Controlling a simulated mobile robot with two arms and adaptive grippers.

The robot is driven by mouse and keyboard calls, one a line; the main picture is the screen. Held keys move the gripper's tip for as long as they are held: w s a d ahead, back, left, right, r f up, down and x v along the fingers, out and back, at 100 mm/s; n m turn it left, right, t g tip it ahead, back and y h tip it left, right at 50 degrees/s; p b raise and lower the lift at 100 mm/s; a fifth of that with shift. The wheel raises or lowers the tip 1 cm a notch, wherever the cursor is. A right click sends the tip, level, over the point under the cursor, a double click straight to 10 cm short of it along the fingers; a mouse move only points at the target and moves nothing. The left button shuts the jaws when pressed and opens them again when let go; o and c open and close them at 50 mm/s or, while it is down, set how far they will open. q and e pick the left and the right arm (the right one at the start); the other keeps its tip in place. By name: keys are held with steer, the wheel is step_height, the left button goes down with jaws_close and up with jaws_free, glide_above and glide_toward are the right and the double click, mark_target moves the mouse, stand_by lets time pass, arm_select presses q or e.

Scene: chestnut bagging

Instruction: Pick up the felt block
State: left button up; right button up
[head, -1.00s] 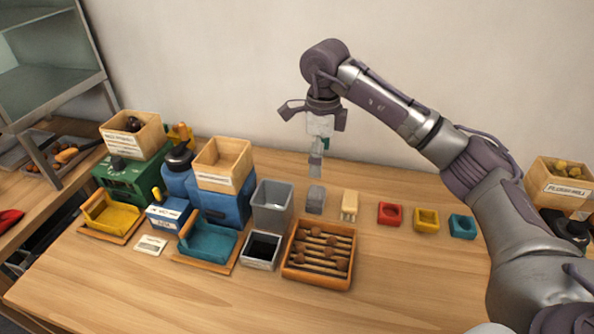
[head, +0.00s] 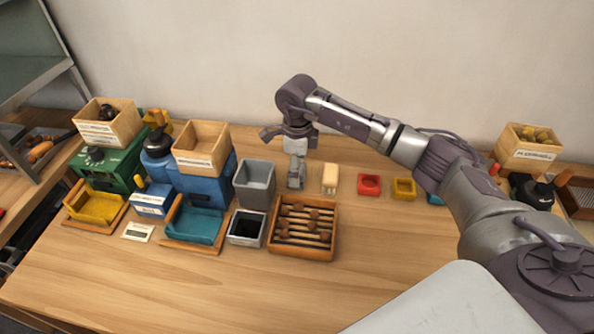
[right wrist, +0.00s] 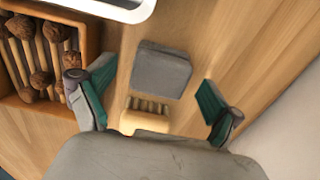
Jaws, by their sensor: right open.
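The felt block, which I take to be the grey block (head: 295,182), stands on the table between the grey bin and a cream ridged block (head: 330,179). It shows clearly in the right wrist view (right wrist: 162,70), with the cream block (right wrist: 146,115) nearer the palm. My right gripper (right wrist: 155,88) is open, its green-padded fingers apart on either side of the two blocks, with nothing held. In the head view the right gripper (head: 296,162) is directly above the grey block and partly covers it. Contact cannot be told. My left gripper is not in view.
A grey bin (head: 255,172) stands just left of the block. A wooden tray (head: 303,254) of mallet-like tools lies in front. Red (head: 369,182) and yellow (head: 404,184) holders sit to the right. The front of the table is clear.

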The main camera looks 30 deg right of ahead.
steer(key=shift+f, duration=0.85)
steer(key=c, duration=1.3)
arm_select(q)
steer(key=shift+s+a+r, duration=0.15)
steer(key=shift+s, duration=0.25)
arm_select(e)
steer(key=shift+r, duration=0.15)
